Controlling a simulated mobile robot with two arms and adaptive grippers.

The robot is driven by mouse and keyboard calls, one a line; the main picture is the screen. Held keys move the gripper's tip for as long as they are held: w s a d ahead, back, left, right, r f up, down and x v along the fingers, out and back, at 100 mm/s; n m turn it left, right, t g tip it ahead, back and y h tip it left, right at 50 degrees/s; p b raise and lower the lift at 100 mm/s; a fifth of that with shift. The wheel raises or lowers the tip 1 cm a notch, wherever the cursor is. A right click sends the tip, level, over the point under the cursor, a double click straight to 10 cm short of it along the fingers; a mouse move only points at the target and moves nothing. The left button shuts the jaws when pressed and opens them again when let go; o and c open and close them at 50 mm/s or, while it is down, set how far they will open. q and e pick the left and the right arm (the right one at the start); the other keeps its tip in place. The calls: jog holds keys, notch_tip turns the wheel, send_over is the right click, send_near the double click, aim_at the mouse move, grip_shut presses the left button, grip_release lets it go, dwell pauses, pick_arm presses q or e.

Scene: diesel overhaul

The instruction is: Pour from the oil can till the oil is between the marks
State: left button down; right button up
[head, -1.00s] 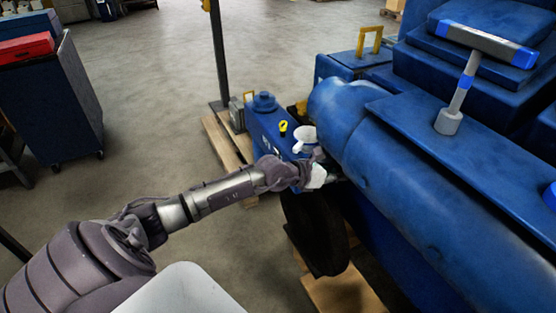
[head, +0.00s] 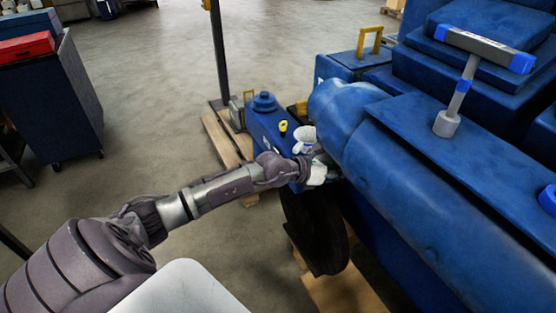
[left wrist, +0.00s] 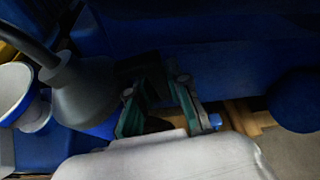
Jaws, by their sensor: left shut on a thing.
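In the left wrist view the teal finger pads of my gripper (left wrist: 157,92) flank something dark. A white round part with a blue rim (left wrist: 14,88) and a grey cone (left wrist: 84,92) show at the left. The oil level and marks cannot be seen. My right gripper is out of view.
A large blue cylinder (head: 345,115) lies close to the right of my gripper. A dark wheel (head: 318,235) is below. A blue cart (head: 50,95) stands at the far left, with free floor between.

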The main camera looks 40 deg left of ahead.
pick_arm(q)
jog(key=shift+d+r+p, duration=0.1)
jog(key=shift+r+p, duration=0.25)
jog(key=shift+r, duration=0.4)
jog(key=shift+r+n, duration=0.1)
jog(key=shift+n, duration=0.2)
jog(key=shift+s+d+r+n+h+p, duration=0.15)
jog(key=shift+r+n+h+p, duration=0.2)
jog(key=shift+r+h, duration=0.2)
jog(key=shift+r, duration=0.1)
jog(key=shift+d+r+n+p, duration=0.1)
jog(key=shift+r+n+p, duration=0.2)
jog(key=shift+r, duration=0.4)
dwell(0.4)
